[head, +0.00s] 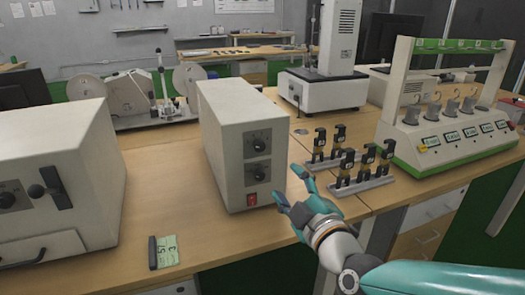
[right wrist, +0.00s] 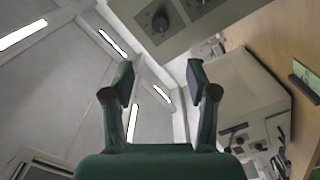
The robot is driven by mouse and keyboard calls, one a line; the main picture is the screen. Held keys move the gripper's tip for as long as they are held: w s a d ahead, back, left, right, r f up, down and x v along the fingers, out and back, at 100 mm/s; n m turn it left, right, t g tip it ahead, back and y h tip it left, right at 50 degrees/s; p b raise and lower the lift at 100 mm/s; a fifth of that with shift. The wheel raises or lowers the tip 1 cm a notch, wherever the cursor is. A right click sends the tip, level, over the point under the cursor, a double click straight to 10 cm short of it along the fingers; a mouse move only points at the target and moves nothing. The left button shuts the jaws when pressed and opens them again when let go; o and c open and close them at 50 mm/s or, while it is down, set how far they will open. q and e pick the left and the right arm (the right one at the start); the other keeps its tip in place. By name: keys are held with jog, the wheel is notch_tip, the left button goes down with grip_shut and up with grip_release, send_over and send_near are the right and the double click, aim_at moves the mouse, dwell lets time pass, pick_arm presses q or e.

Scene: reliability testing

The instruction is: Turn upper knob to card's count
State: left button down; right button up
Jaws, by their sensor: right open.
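A beige box (head: 240,140) stands on the wooden bench. Its front panel carries a dark upper knob (head: 258,144), a similar lower knob (head: 256,172) and a red switch (head: 251,199). A green card (head: 168,250) in a dark holder stands near the bench's front edge; it bears dark marks, apparently digits, too small to read surely. My right gripper (head: 286,183) is open and empty, just right of the box's front, apart from the knobs. In the right wrist view its open fingers (right wrist: 160,78) point toward the tilted panel, where a knob (right wrist: 160,22) shows. My left gripper is out of view.
A larger beige cabinet (head: 60,170) with a handle stands at the left. Racks of small black-and-yellow clamps (head: 362,172) stand close right of my gripper, before a white-green tester (head: 440,130). Bench space in front of the box is clear.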

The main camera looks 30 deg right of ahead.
jog(key=p, duration=0.6)
send_near(260, 148)
jog(key=p+x, duration=0.2)
jog(key=x, duration=0.6)
jog(key=shift+w+d, duration=0.15)
jog(key=shift+w, duration=0.2)
